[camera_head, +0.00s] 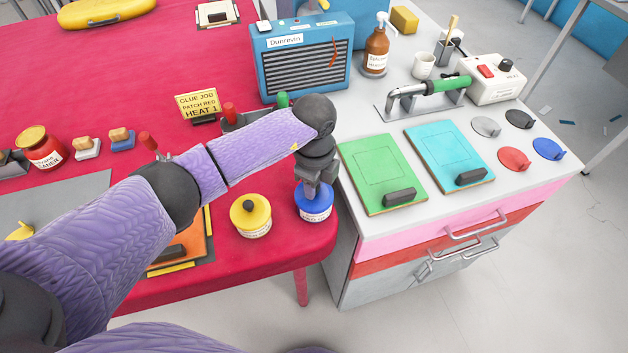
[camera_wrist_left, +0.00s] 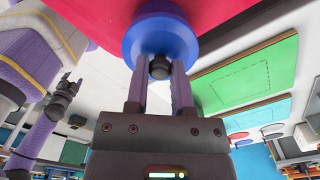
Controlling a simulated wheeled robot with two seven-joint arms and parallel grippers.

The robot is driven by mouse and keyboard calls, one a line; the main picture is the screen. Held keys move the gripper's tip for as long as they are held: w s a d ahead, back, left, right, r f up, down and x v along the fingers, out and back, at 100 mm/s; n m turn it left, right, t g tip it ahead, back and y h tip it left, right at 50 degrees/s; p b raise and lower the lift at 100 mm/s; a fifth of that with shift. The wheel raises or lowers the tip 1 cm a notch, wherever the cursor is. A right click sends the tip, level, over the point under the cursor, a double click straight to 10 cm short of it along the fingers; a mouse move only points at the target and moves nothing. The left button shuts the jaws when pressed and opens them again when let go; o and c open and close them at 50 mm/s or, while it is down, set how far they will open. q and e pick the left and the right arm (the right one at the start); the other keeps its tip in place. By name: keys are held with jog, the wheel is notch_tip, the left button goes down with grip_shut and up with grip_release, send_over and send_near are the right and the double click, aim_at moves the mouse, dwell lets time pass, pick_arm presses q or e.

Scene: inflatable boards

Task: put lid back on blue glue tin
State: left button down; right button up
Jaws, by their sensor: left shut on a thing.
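The blue glue tin (camera_head: 316,215) stands upright near the right front corner of the red table, a white label on its side. My left gripper (camera_head: 313,185) points down over it, shut on the dark knob of the blue lid (camera_head: 302,197). In the left wrist view the knob is between the fingertips (camera_wrist_left: 159,66) and the blue lid (camera_wrist_left: 133,40) spreads behind it. The lid is at the tin's top; I cannot tell if it is fully seated. My right gripper (camera_wrist_left: 66,90) shows small in the left wrist view, its fingers apart and empty, away from the tin.
A yellow tin (camera_head: 250,217) with its lid on stands just left of the blue tin. The table's edge is close on the right. Beyond it, green (camera_head: 381,172) and turquoise (camera_head: 449,156) boards lie on a white-topped cabinet. A blue radio-like box (camera_head: 300,58) stands behind.

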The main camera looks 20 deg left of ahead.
dwell(0.4)
pick_arm(q)
grip_release()
dwell(0.4)
notch_tip(320, 180, up, 7)
jog(key=p, duration=0.7)
jog(key=shift+r, duration=0.1)
jog(key=shift+c, duration=0.5)
grip_shut()
jog(key=shift+f, duration=0.2)
dwell(0.7)
